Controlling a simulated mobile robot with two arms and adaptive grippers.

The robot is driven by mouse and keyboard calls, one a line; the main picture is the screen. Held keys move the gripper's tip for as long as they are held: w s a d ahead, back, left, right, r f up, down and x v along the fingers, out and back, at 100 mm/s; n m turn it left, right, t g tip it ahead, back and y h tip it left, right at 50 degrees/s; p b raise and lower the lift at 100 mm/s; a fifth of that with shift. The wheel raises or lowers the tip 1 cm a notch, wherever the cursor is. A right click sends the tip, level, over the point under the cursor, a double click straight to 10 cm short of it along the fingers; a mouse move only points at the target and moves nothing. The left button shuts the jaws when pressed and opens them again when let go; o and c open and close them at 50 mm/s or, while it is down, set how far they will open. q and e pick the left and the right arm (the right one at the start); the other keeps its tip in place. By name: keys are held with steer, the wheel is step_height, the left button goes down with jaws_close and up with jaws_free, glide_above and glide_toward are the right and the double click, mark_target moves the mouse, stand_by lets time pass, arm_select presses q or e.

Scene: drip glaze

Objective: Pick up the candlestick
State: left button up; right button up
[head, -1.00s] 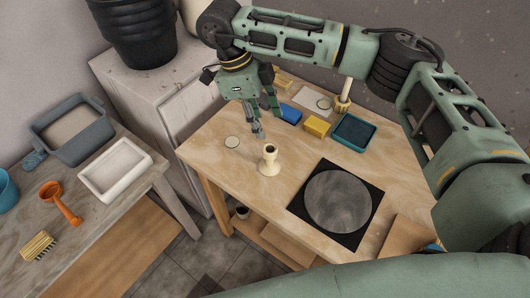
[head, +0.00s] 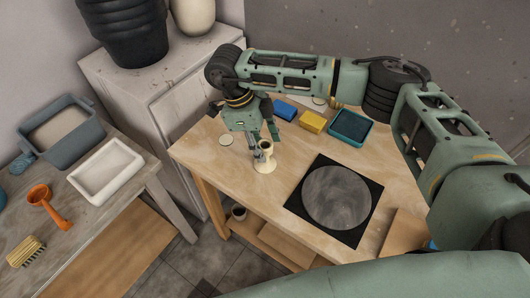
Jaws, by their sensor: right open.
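The cream candlestick (head: 265,163) stands upright on the wooden table, near its left front edge. It has a wide round base and a narrower neck with an open top. My right gripper (head: 264,141) points down right at the candlestick, its fingers open and overlapping its upper part in the head view. I cannot tell whether the fingers touch it or are fully around it. My left gripper is not in view.
A round grey disc on a black square (head: 298,203) lies to the right. A blue block (head: 284,109), a yellow block (head: 312,121) and a teal tray (head: 335,137) lie behind. A small pale disc (head: 226,140) lies left of the candlestick. Bare wood surrounds its base.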

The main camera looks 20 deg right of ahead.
steer(key=shift+x, duration=1.05)
jaws_close()
